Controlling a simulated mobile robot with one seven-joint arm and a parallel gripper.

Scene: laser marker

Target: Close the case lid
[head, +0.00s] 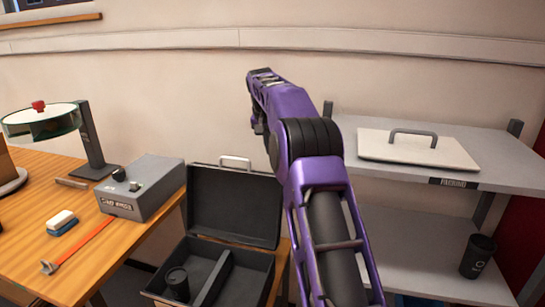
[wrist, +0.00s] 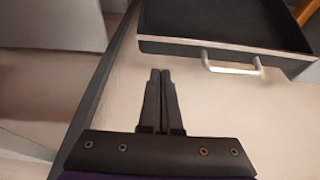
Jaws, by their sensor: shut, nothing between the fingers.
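The dark case (head: 262,268) stands open at the lower middle of the head view. Its lid (head: 235,205) is raised upright at the back, with a light metal handle (head: 235,161) on its top edge. A divider splits the inside, and a dark cup (head: 177,283) stands in the left part. In the wrist view the lid (wrist: 225,22) shows at the top right with its handle (wrist: 230,65). My gripper (wrist: 160,74) is shut and empty, apart from the handle and left of it in that view. My arm hides part of the scene right of the case in the head view.
A wooden table at left holds a grey box (head: 145,190), an eraser-like block (head: 61,221) and a lamp-like stand (head: 92,140). A grey shelf (head: 470,165) at right carries a white panel with a handle (head: 420,147); a dark cup (head: 478,256) stands below.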

